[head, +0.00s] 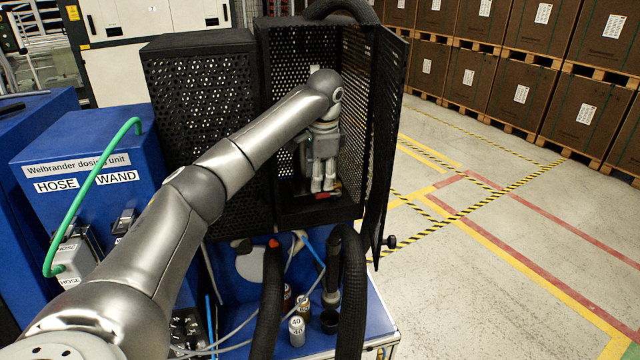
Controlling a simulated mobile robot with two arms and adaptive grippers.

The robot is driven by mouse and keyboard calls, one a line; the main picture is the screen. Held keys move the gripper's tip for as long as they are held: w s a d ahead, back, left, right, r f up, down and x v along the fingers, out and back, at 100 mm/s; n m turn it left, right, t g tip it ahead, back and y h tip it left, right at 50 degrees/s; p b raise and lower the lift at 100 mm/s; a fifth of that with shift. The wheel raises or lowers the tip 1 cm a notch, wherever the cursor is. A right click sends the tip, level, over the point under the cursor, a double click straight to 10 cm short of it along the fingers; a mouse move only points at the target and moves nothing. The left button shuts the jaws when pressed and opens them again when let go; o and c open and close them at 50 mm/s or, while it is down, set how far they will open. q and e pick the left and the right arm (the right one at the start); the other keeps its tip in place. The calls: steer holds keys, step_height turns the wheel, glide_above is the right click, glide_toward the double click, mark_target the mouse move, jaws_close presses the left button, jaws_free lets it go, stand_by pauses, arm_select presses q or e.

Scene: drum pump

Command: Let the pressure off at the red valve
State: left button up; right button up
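My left arm reaches in from the left into an open black perforated cabinet (283,208). My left gripper (323,186) points down inside it, just above the cabinet floor. Its fingertips look close together, but whether they are shut on something is too small to tell. A small red part (335,193) shows right beside the fingertips near the floor; it may be the red valve, but its shape is mostly hidden by the gripper. My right gripper is not in view.
The cabinet's perforated door (387,130) stands open on the right. A blue dosing unit (85,150) with a green hose (95,175) is at left. Black hoses (352,290) and small bottles (297,330) are below the cabinet. The floor at right is clear, before stacked boxes (540,95).

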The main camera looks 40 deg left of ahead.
mark_target(321, 194)
arm_select(q)
steer(key=f, duration=0.2)
steer(key=f+p, duration=0.1)
steer(key=shift+w+a, duration=0.25)
steer(key=shift+w, duration=0.1)
steer(key=shift+w+a+f, duration=0.1)
steer(key=shift+w+f, duration=0.1)
steer(key=shift+f, duration=0.35)
steer(key=shift+w+f, duration=0.2)
steer(key=shift+f, duration=0.35)
steer(key=shift+s, duration=0.15)
steer(key=c, duration=0.4)
jaws_close()
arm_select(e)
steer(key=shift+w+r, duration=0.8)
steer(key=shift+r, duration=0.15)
